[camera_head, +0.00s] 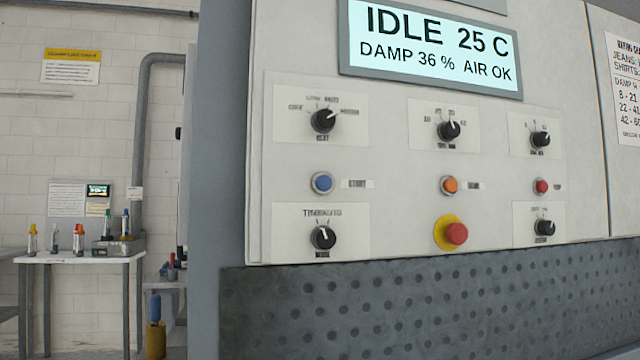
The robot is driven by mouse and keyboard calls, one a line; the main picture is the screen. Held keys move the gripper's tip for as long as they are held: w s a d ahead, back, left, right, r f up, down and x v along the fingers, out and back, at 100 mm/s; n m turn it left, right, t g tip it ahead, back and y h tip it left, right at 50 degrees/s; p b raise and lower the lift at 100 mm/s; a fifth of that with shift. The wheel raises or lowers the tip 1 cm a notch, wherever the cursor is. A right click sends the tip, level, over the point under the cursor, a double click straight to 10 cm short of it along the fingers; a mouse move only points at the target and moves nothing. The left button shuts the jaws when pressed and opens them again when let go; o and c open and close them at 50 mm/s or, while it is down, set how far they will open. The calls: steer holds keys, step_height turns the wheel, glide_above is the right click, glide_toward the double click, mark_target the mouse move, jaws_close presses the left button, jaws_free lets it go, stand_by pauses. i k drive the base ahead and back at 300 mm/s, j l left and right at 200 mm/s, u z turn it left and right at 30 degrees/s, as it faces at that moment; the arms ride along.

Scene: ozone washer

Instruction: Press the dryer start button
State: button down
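The dryer control panel (390,215) fills the middle and right of the head view. A blue round button (322,183) in a metal ring sits at its left side, with a small label beside it that seems to read START. The display (430,45) above reads IDLE 25 C, DAMP 36 %, AIR OK. An orange button (449,185) and a small red button (541,186) sit in the same row to the right. My gripper is not in view.
Black knobs sit above and below the button row, including one knob (323,120) above the blue button. A large red mushroom button (456,233) on a yellow base protrudes low. A dark perforated panel (430,305) lies below. A table (75,258) with several bottles stands far left.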

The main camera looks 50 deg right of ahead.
mark_target(323, 183)
steer(key=k+j, duration=0.25)
steer(key=k, duration=0.25)
steer(key=k+j, duration=0.3)
steer(key=k, duration=0.15)
